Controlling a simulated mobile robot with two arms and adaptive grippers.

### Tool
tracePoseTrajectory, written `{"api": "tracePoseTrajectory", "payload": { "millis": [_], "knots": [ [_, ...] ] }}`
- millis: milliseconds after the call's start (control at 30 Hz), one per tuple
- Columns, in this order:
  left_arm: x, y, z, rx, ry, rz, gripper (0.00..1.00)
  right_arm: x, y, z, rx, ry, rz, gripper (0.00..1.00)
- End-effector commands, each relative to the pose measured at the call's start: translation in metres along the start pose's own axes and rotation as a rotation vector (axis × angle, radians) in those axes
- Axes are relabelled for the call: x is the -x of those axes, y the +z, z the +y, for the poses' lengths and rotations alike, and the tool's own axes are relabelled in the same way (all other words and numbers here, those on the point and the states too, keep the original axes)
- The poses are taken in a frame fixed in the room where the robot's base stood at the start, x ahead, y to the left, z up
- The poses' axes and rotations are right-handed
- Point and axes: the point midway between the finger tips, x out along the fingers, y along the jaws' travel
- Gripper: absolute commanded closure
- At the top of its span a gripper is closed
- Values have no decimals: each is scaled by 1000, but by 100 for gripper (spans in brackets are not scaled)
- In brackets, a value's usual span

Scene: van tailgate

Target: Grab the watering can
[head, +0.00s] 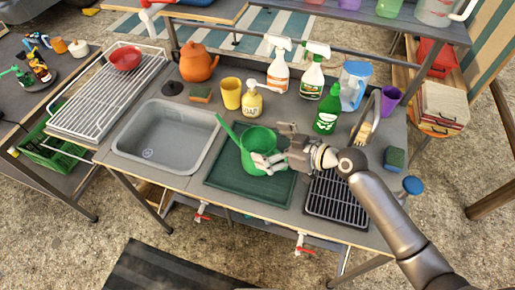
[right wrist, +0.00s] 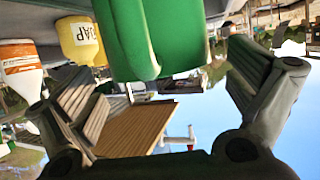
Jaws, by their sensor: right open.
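The green watering can (head: 254,139) stands on the dark green mat (head: 222,182) in the middle of the counter, its spout pointing up and left. My right gripper (head: 272,147) comes in from the right with its fingers apart at the can's right side. One finger overlaps the can's lower front in the head view. In the right wrist view the green can (right wrist: 150,45) is at the top, ahead of and between the open fingers. I cannot tell whether a finger touches it. My left gripper is not in view.
A yellow soap bottle (head: 251,101), yellow cup (head: 231,93), spray bottles (head: 278,73) and a green bottle (head: 327,112) stand behind the can. The sink (head: 165,135) is left. A black drain rack (head: 337,200) lies right, under my arm.

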Motion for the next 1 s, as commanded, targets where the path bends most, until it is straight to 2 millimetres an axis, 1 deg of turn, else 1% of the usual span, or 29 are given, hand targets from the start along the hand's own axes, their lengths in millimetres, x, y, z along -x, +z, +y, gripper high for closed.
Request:
{"api": "tracePoseTrajectory", "payload": {
  "millis": [33, 67, 167, 333, 600, 1000],
  "knots": [
    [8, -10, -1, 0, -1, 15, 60, -6, -5, 0, -3, 0, 2, 0],
    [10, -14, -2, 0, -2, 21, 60, -9, -5, 1, -4, 0, 2, 0],
    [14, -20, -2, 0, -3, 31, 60, -22, -4, 1, -4, 0, 1, 0],
    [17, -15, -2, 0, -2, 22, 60, -34, -2, 1, -1, 0, 0, 0],
    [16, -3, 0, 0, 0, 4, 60, -36, -1, 1, 0, 0, 0, 0],
    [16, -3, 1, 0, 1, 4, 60, -36, -1, 1, 0, 0, 0, 51]
  ]
}}
